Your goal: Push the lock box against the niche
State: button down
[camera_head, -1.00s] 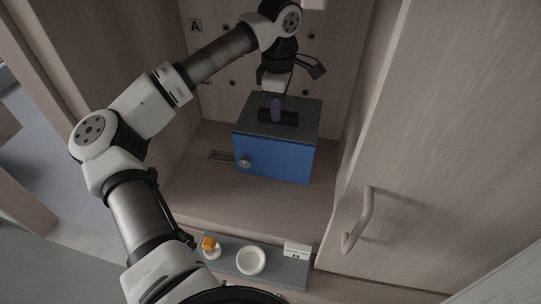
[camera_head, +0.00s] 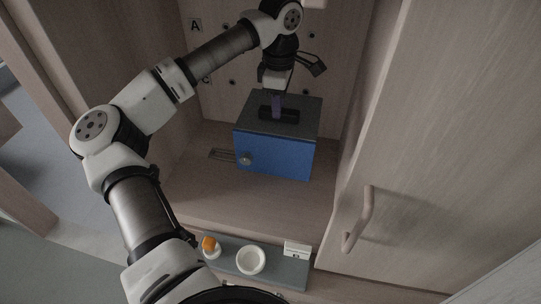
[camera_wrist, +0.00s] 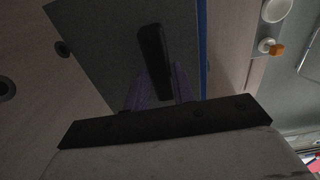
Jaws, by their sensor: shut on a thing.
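The lock box (camera_head: 274,158) has a blue front with a round knob and a dark grey top. It stands upright on the niche floor (camera_head: 290,208), close to the back wall. Whether it touches that wall is hidden behind it. A strip of floor shows between the box and the right wall. My gripper (camera_head: 277,108) reaches down from above, with purple fingers shut on the black handle (camera_head: 290,116) on the lid. In the wrist view the fingers (camera_wrist: 160,88) meet the handle (camera_wrist: 152,45) above the grey lid (camera_wrist: 95,40).
Below the niche, a grey shelf (camera_head: 230,262) holds a white dish (camera_head: 251,260), an orange-capped item (camera_head: 209,244) and a small card (camera_head: 297,249). A closed door with a handle (camera_head: 367,218) stands at the right.

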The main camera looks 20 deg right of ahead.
jog(key=c, duration=1.1)
grip_release()
jog(key=shift+f, duration=0.1)
jog(key=shift+r+p, duration=1.3)
jog(key=shift+r, duration=1.05)
jog(key=shift+s+a+f, duration=0.1)
jog(key=shift+s+a, duration=0.1)
jog(key=shift+s, duration=0.1)
jog(key=s+a+b, duration=0.2)
jog(key=s+a, duration=0.1)
jog(key=s, duration=0.2)
jog(key=s+a+b, duration=0.2)
jog(key=s+a, duration=0.2)
jog(key=s, duration=0.1)
jog(key=s+a+b, duration=0.1)
jog(key=s+a, duration=0.2)
jog(key=s, duration=0.3)
jog(key=shift+a+b, duration=0.4)
